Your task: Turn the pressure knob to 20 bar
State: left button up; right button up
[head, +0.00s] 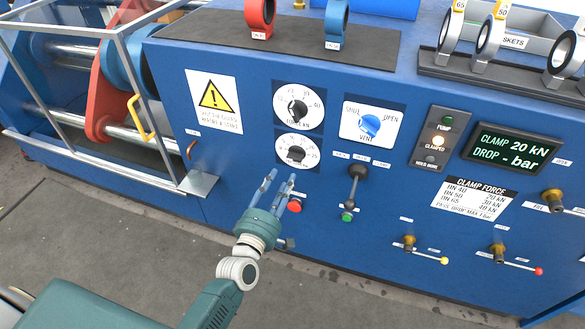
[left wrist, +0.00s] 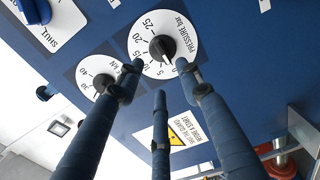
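The pressure knob (head: 296,153) is a black knob on the lower of two white round dials on the blue panel. In the left wrist view the pressure knob (left wrist: 162,48) sits on a dial marked 0 to 25 and "PRESSURE bar". Its exact pointer setting is hard to read, but it seems near the low end. My left gripper (head: 279,182) is below and left of the dial in the head view, fingers toward the panel. In the wrist view its blue fingers are spread with nothing between them, apart from the knob. My right gripper is in neither view.
The clamp dial (head: 298,107) is just above, a red button (head: 294,205) just below. A black lever (head: 355,178) and blue vent knob (head: 370,125) stand to the right. A display (head: 513,150) reads "CLAMP 20 kN, DROP - bar". A metal guard frame (head: 120,50) is at left.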

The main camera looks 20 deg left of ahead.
aim_at(293, 159)
pick_arm(q)
jog(key=w, duration=0.5)
jog(key=shift+w, duration=0.3)
jog(key=shift+w+d+f, duration=0.1)
jog(key=shift+w+d, duration=0.05)
jog(key=shift+w, duration=1.65)
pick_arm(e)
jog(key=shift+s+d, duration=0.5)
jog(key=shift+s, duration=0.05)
